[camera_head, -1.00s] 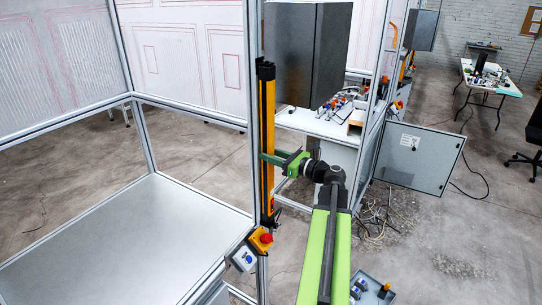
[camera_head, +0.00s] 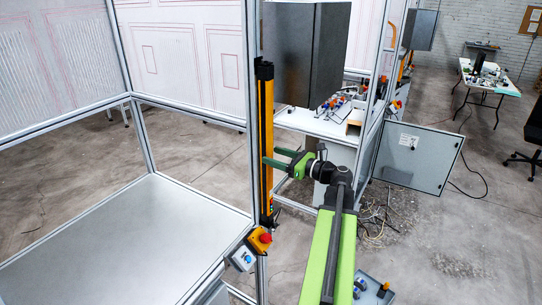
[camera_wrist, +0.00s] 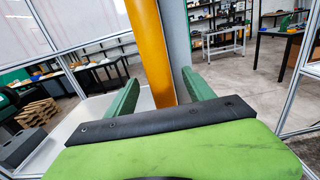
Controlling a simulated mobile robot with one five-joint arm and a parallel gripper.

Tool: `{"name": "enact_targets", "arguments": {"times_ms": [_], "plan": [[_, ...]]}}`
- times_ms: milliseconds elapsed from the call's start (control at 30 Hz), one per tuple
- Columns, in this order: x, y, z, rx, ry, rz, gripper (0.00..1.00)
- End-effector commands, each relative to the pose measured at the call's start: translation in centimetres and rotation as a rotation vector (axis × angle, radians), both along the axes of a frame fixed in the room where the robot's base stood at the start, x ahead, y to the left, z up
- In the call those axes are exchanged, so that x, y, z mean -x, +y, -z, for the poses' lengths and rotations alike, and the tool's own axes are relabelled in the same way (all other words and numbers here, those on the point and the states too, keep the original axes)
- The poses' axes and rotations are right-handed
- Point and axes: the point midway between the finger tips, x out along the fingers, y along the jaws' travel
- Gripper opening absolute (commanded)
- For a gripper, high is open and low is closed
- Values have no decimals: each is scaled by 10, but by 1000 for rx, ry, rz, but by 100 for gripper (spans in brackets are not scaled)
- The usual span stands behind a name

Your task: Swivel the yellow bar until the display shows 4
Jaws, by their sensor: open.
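The yellow bar (camera_head: 266,135) stands upright with black end caps along the aluminium frame post in the head view. It also shows in the wrist view (camera_wrist: 150,45), where it runs between my two green fingers with a gap on each side. My gripper (camera_head: 273,157) is open at about the middle of the bar's height, reaching in from the right. In the wrist view, its fingers (camera_wrist: 158,84) are spread and apart from the bar. No display digit can be read in either current view.
A yellow box with a red button (camera_head: 263,239) and a white box with a blue button (camera_head: 243,258) sit below the bar. A grey panel (camera_head: 300,55) stands behind it. A flat metal table (camera_head: 130,245) lies left, inside the frame.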

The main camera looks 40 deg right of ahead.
Motion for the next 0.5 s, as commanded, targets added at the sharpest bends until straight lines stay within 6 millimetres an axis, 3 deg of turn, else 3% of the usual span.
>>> {"name": "enact_targets", "arguments": {"times_ms": [500], "plan": [[47,-11,0,0,0,0,62]]}}
